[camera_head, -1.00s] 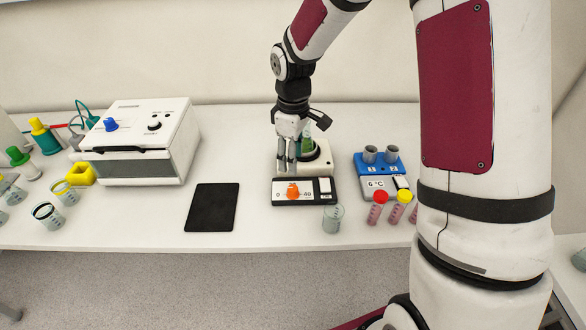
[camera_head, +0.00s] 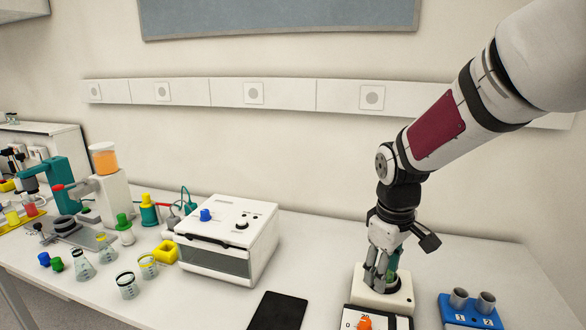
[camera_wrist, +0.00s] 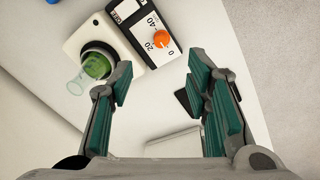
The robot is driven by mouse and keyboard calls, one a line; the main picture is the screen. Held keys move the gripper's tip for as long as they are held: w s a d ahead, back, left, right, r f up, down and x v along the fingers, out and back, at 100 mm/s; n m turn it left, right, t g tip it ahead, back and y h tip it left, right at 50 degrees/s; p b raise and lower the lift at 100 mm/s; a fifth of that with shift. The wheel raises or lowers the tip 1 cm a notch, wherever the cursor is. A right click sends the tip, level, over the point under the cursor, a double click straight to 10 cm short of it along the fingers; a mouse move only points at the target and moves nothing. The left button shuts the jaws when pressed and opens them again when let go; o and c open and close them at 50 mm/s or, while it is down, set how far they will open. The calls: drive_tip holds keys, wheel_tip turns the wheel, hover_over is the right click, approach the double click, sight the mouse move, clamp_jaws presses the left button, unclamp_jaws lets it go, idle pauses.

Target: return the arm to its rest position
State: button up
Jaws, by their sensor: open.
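My gripper (camera_head: 380,276) points down over the cream stirrer device (camera_head: 397,296) in the head view. In the wrist view my gripper (camera_wrist: 160,88) is open, its teal-padded fingers wide apart with nothing between them. A clear glass vessel with green liquid (camera_wrist: 95,66) sits on the device's round plate, beside the left finger and apart from it. In the head view the fingers largely hide this vessel. The device's orange knob (camera_wrist: 161,39) shows beyond the fingers.
A white box instrument (camera_head: 228,240) with a blue knob stands to the left. A black pad (camera_head: 278,312) lies in front of it. A blue block with two grey cups (camera_head: 470,312) stands to the right. Several beakers and bottles crowd the far left. The wall behind has sockets (camera_head: 253,93).

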drive_tip(key=s+r+m+t, duration=0.2)
drive_tip(key=s+r, duration=0.4)
drive_tip(key=s, duration=0.4)
drive_tip(key=s+r+m+t, duration=0.2)
drive_tip(key=s+r+m, duration=0.3)
drive_tip(key=s, duration=0.5)
wheel_tip(320, 180, up, 2)
drive_tip(key=shift+s+a+r+m+t+y, duration=0.2)
drive_tip(key=shift+s+a+m+t+y, duration=0.1)
drive_tip(key=shift+s, duration=0.1)
